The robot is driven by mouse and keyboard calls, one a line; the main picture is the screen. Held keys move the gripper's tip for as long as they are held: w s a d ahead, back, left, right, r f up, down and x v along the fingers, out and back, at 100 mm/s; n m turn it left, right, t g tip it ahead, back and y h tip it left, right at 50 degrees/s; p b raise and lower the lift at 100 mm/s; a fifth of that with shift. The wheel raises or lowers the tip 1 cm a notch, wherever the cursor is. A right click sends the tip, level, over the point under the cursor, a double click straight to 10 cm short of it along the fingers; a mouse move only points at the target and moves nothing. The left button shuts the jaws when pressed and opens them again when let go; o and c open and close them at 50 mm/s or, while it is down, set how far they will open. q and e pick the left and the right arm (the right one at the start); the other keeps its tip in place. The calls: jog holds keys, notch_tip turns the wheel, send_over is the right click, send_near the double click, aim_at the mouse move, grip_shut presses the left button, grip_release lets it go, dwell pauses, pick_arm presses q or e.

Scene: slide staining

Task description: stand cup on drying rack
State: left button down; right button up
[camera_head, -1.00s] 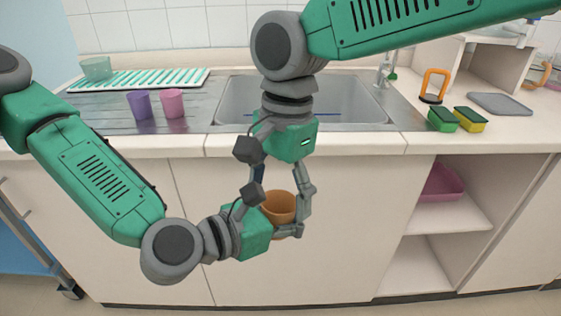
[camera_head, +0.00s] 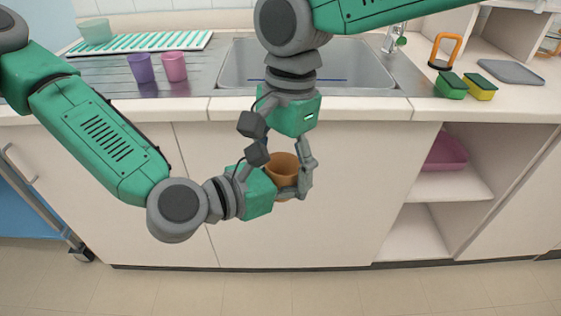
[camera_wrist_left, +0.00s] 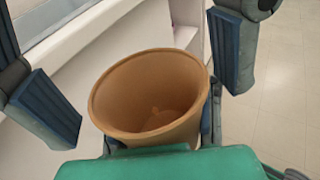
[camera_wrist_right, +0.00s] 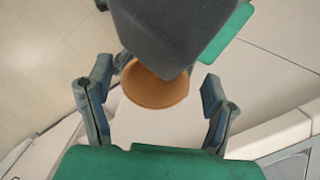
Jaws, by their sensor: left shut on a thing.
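The drying rack (camera_head: 140,42), white with teal stripes, lies at the back left of the counter. An orange-brown cup (camera_head: 283,165) is in front of the cabinet, below the counter edge. My left gripper (camera_head: 289,190) is shut on this cup from the left, near its lower part. In the left wrist view the cup (camera_wrist_left: 150,92) is empty, mouth up and tilted. My right gripper (camera_head: 288,152) comes down from above, open, its fingers on either side of the cup. The right wrist view shows the cup (camera_wrist_right: 155,90) between and beyond the open fingers, partly hidden by a dark arm part.
A teal cup (camera_head: 97,31) stands on the rack. A purple cup (camera_head: 141,68) and a pink cup (camera_head: 174,66) stand on the drainboard in front of it. The sink (camera_head: 340,65) is behind my right arm. Sponges (camera_head: 465,86) lie at right.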

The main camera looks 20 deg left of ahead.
notch_tip(320, 180, up, 12)
jog(key=w, duration=0.1)
pick_arm(q)
jog(key=w+d+f+m+g+h, duration=0.4)
jog(key=d+f, duration=0.1)
jog(key=shift+w+f+m+g, duration=0.25)
jog(key=shift+m+g, duration=0.05)
jog(key=shift+g, duration=0.1)
pick_arm(e)
jog(key=w+d+f+m+t, duration=0.1)
jog(key=f+m, duration=0.3)
jog(key=f, duration=0.4)
jog(key=w+d+f+m, duration=0.3)
jog(key=f+m, duration=0.2)
jog(key=f, duration=0.2)
jog(key=shift+f+t, duration=0.35)
jog(key=shift+t, duration=0.05)
jog(key=shift+d, duration=0.1)
jog(key=c, duration=1.2)
pick_arm(q)
jog(key=c, duration=1)
grip_release()
